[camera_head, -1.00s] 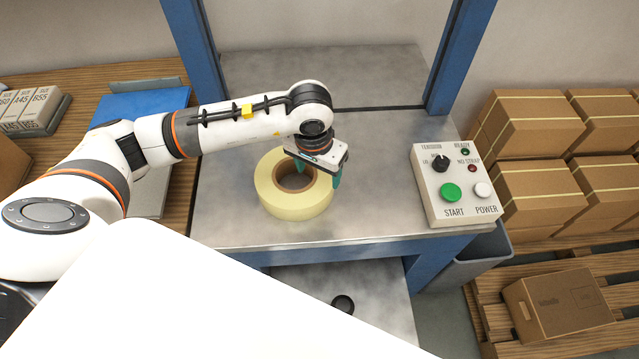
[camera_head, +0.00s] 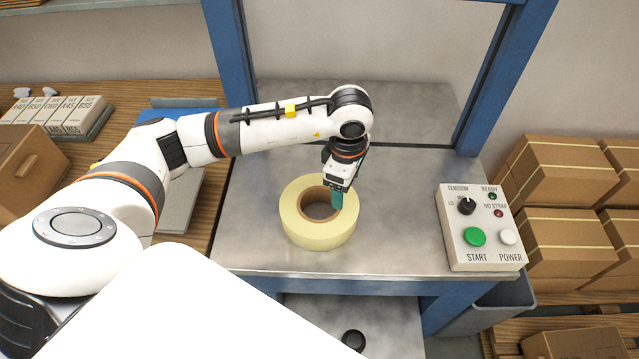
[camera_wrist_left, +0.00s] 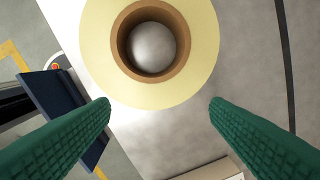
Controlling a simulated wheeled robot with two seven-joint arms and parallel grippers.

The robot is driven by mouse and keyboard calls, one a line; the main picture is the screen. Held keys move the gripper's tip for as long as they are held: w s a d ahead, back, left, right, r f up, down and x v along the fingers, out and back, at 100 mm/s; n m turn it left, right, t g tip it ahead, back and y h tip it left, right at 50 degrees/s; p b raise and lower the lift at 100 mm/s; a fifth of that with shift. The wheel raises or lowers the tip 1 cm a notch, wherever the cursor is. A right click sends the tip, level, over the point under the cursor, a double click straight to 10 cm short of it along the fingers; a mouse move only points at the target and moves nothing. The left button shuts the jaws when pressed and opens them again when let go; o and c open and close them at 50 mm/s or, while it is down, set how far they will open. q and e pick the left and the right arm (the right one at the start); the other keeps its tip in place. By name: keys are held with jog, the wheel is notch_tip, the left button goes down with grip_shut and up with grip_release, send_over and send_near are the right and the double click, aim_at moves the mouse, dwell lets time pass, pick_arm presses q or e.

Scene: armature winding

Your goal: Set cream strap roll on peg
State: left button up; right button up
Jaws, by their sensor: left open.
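The cream strap roll (camera_head: 300,228) lies flat on the grey metal tabletop, with a brown core around an open hole. It fills the top of the left wrist view (camera_wrist_left: 204,42), where bare metal shows through the hole. My left gripper (camera_head: 337,201) is over the right side of the roll, fingers pointing down. In the left wrist view its green fingers (camera_wrist_left: 159,107) are spread wide with nothing between them. A small black round piece (camera_head: 353,340) sits on the lower shelf; I cannot tell whether it is the peg. My right gripper is not in view.
A control box (camera_head: 483,235) stands at the table's right end. Blue frame posts (camera_head: 497,85) rise behind the table. Stacked cartons (camera_head: 560,245) are on the right and small boxes (camera_head: 65,115) on the left. The tabletop right of the roll is clear.

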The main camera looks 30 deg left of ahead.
aim_at(346, 195)
pick_arm(q)
jog(key=w+n, duration=0.1)
jog(key=n, duration=0.8)
jog(key=w+a+n+p, duration=0.1)
jog(key=n, duration=0.8)
jog(key=w+n, duration=0.1)
jog(key=n, duration=0.8)
jog(key=shift+w+a+f+g+p, duration=0.1)
jog(key=shift+w+a+g+p, duration=0.1)
jog(key=shift+a+g+p, duration=0.15)
notch_tip(346, 195, down, 6)
jog(key=shift+f+p, duration=0.25)
jog(key=shift+p, duration=0.6)
jog(key=shift+w+f+p, duration=0.15)
jog(key=shift+f+p, duration=0.25)
jog(key=shift+f, duration=0.95)
jog(key=shift+w+f+p, duration=0.15)
jog(key=shift+f+p, duration=0.25)
jog(key=shift+f, duration=0.95)
grip_shut()
jog(key=shift+w+r, duration=0.15)
jog(key=shift+r, duration=0.05)
